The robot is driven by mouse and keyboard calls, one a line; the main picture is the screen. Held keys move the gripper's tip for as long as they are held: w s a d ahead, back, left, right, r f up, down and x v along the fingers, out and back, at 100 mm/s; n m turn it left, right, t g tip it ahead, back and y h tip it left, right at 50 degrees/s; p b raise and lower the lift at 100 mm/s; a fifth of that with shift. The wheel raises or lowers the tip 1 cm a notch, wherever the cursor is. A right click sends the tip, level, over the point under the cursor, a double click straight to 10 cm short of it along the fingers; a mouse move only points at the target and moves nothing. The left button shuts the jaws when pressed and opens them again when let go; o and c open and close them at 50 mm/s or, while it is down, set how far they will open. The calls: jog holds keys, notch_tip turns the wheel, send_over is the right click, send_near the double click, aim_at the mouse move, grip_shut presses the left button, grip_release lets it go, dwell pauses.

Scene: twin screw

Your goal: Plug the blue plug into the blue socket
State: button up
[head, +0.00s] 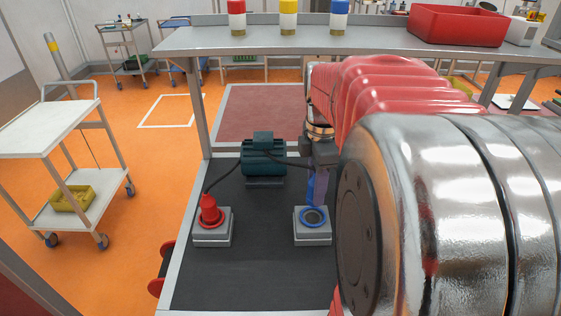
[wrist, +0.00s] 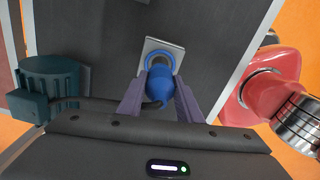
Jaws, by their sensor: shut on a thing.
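My gripper (head: 317,180) is shut on the blue plug (wrist: 159,84), which sits between its two purple-grey fingers in the wrist view. The blue socket (head: 313,217) is a blue ring with a dark centre on a grey box at the front of the dark bench top. The plug is over the socket, close to it; in the head view the fingers mostly hide the plug. In the wrist view the plug covers part of the socket's ring (wrist: 176,50). I cannot tell whether the plug's tip touches the socket.
A red plug (head: 210,211) stands upright on a second grey box to the left. A dark teal motor housing (head: 263,158) stands behind, with cables running from it. A shelf (head: 230,40) with coloured cups and a red bin (head: 457,25) crosses the back. My arm hides the bench's right side.

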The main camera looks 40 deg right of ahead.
jog(key=shift+f, duration=2.6)
jog(key=shift+f, duration=0.5)
dwell(0.5)
jog(key=o, duration=1.1)
jog(key=shift+c, duration=0.2)
notch_tip(320, 180, up, 14)
jog(key=shift+f, duration=0.15)
